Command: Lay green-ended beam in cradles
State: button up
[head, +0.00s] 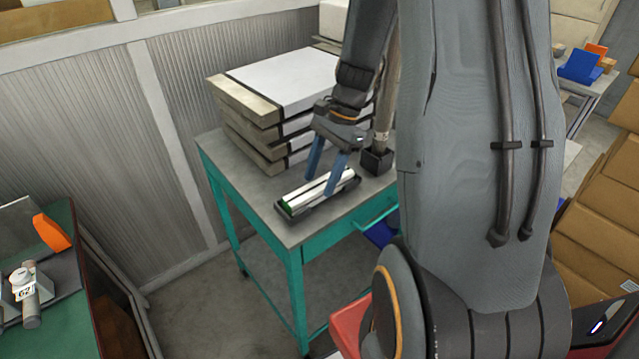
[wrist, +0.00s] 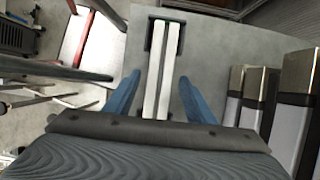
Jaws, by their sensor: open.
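A pale beam (head: 312,195) with a lengthwise dark line lies low over the grey tabletop of the teal table. Its near left end shows green. A black cradle (head: 286,212) sits at that end. In the wrist view the beam (wrist: 164,60) shows as two pale strips with a dark gap, and the dark cradle (wrist: 152,42) is at its far end. My gripper (head: 319,184) is open, with blue fingers pointing down at the beam. In the wrist view my gripper (wrist: 160,80) has one finger on each side of it.
A stack of flat pale boxes (head: 265,115) stands behind the beam on the grey tabletop (head: 247,182). A small dark square holder with a post (head: 376,160) is right of my gripper. A green-topped bench (head: 60,325) is at left. Cardboard boxes (head: 595,235) fill the right.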

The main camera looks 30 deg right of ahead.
jog(key=s+b+v, duration=0.1)
jog(key=b+v, duration=0.1)
jog(key=v, duration=0.7)
jog(key=s+a+f+n+t+h, duration=0.1)
jog(key=s+a+f+n+h, duration=0.1)
jog(key=s+a+n, duration=0.2)
jog(key=s+a+f+n+t+h, duration=0.1)
jog(key=s+a+f+n+h, duration=0.1)
jog(key=a+n, duration=0.7)
jog(key=s+f+n, duration=0.1)
jog(key=s+n, duration=0.1)
jog(key=shift+f+n, duration=0.15)
jog(key=shift+n, duration=0.25)
jog(key=shift+w, duration=0.1)
